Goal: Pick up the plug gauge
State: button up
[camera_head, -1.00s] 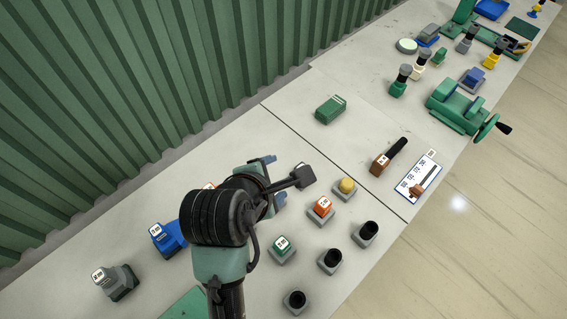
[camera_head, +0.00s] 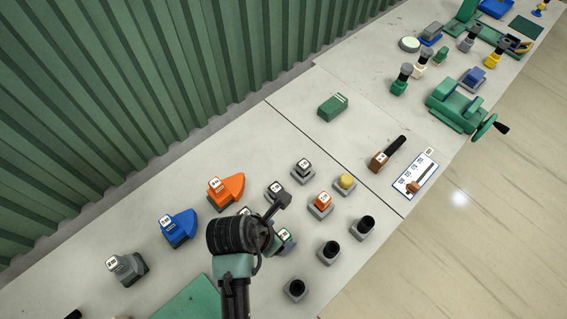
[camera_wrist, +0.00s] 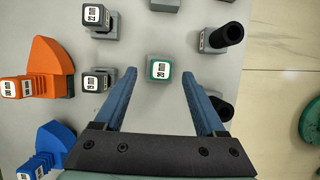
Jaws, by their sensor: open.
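Several small labelled blocks stand in grey holders, and I cannot tell for certain which piece is the plug gauge. A green block with a white label (camera_wrist: 159,69) sits between my gripper's fingers in the wrist view, apart from both. In the head view this green block (camera_head: 285,237) is partly hidden by my wrist. My gripper (camera_wrist: 159,76) is open and empty, pointing down over it. An orange labelled block (camera_head: 321,200) and a yellow-topped piece (camera_head: 346,182) stand to its upper right. Dark labelled blocks (camera_head: 303,166) stand farther back.
Black cylinders in grey holders (camera_head: 329,251) line the front edge. Orange (camera_head: 228,189) and blue (camera_head: 179,228) wedge-shaped pieces stand left. A brown block with black handle (camera_head: 387,154) lies beside a white card (camera_head: 415,175). The table around the green box (camera_head: 332,107) is clear.

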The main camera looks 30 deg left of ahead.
aim_at(283, 235)
jog(key=shift+s+p+x, duration=0.2)
jog(key=shift+p+x, duration=0.25)
jog(key=shift+x, duration=1.95)
jog(key=shift+f, duration=0.1)
grip_shut()
